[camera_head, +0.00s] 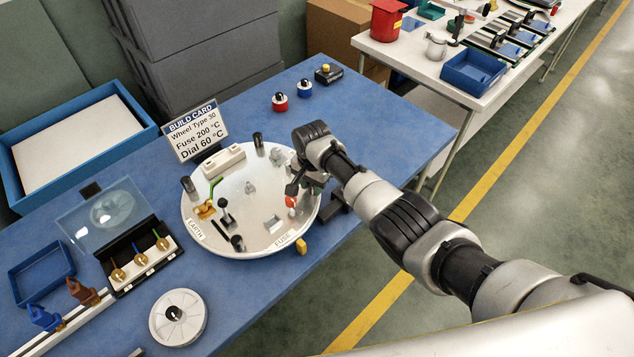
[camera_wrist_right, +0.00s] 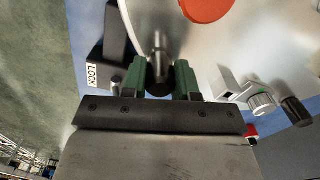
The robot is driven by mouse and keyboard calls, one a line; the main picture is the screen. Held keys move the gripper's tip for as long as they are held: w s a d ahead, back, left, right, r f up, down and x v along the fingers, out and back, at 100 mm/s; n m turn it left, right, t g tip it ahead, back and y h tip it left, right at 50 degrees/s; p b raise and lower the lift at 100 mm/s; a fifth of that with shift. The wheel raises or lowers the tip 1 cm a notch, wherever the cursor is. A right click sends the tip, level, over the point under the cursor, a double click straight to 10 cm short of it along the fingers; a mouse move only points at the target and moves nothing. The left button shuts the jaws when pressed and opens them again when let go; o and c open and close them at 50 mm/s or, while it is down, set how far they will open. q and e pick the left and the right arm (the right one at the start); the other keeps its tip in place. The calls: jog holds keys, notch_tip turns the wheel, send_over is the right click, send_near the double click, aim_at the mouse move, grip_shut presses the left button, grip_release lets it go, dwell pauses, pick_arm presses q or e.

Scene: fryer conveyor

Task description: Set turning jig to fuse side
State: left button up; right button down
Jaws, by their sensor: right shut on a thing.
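The turning jig is a round pale disc (camera_head: 245,225) on the blue table, labelled EARTH (camera_head: 196,230) at its lower left and FUSE (camera_head: 283,240) at its lower right. A yellow marker (camera_head: 301,246) sits at its rim beside FUSE. My right gripper (camera_head: 308,184) is at the disc's right edge. In the right wrist view its green fingers (camera_wrist_right: 161,80) are shut around a dark knob with a metal pin (camera_wrist_right: 158,44). A dark block (camera_wrist_right: 117,45) with a LOCK label (camera_wrist_right: 93,76) is beside them. My left gripper is out of view.
The disc carries a red-orange part (camera_head: 291,201), a pale block (camera_head: 223,160) and several dark posts. A build card (camera_head: 195,132) stands behind it. A grey wheel (camera_head: 178,317) and an open case (camera_head: 140,258) lie left. The table's right side is largely clear.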

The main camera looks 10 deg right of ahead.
dwell(0.3)
jog(key=c, duration=0.9)
grip_release()
jog(key=shift+s, duration=0.15)
jog(key=shift+o, duration=0.2)
jog(key=shift+r, duration=0.15)
jog(key=shift+r, duration=0.4)
notch_tip(320, 180, up, 10)
jog(key=shift+f, duration=0.1)
